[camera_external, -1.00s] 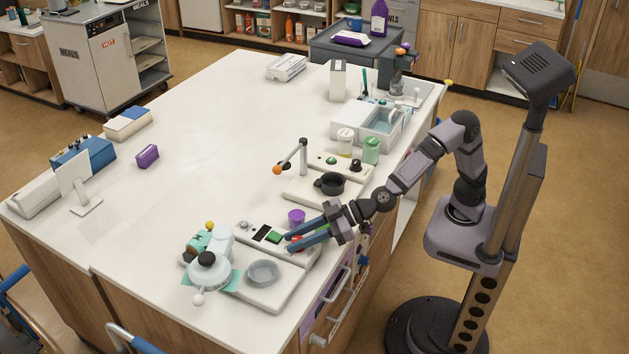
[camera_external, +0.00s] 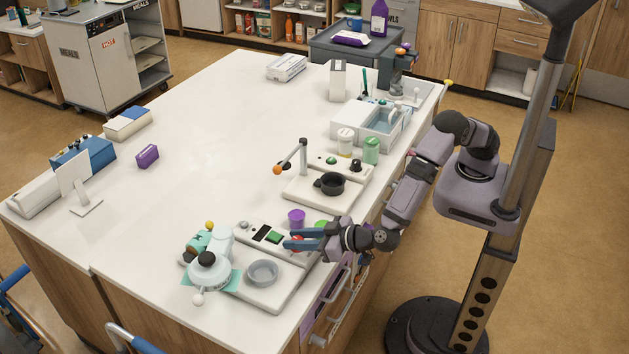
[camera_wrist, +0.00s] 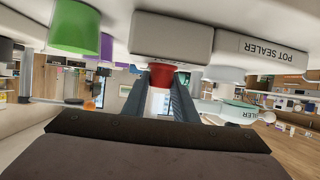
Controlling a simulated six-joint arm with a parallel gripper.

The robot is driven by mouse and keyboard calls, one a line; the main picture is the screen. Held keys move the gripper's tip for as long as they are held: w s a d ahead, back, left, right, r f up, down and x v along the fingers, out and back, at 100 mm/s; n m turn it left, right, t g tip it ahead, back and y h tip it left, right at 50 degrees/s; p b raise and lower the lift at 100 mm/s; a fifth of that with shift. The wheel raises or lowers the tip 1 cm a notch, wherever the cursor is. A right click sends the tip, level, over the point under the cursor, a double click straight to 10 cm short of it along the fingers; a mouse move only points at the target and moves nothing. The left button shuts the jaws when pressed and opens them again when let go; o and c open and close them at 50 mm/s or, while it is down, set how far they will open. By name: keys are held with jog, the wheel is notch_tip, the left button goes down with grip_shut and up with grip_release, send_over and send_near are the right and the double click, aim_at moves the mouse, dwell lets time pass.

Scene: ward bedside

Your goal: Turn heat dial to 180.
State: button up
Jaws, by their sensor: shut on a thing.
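The pot sealer (camera_external: 276,298) is a white unit near the table's front corner, with a round grey dish on it. Its label also shows in the wrist view (camera_wrist: 272,51), upside down. A red dial (camera_wrist: 163,76) sits on the front of the sealer. My gripper (camera_external: 289,240) reaches in from the right, low at the sealer's right end. In the wrist view its two fingers (camera_wrist: 163,88) lie on either side of the red dial and are shut on it. In the external view the fingers mostly hide the dial. The dial's markings cannot be read.
A purple cup (camera_external: 296,216) and a green one (camera_external: 322,225) stand just behind my gripper; the green one looms close in the wrist view (camera_wrist: 75,28). A second white unit (camera_external: 318,190) is behind.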

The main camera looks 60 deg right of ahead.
jog(key=m+h, duration=0.2)
jog(key=shift+w+m+h, duration=0.1)
jog(key=shift+m+h, duration=0.2)
jog(key=shift+h, duration=0.1)
jog(key=shift+m+g+h+b, duration=0.3)
jog(key=shift+m+h+b, duration=0.4)
jog(key=shift+h, duration=0.4)
jog(key=shift+m+h+b, duration=0.4)
jog(key=shift+m, duration=0.1)
jog(key=o, duration=1)
jog(key=shift+o, duration=0.2)
jog(key=b+v, duration=0.2)
jog(key=v, duration=0.4)
jog(key=shift+s+a+r, duration=0.2)
jog(key=shift+s+r, duration=0.15)
jog(key=shift+s, duration=0.25)
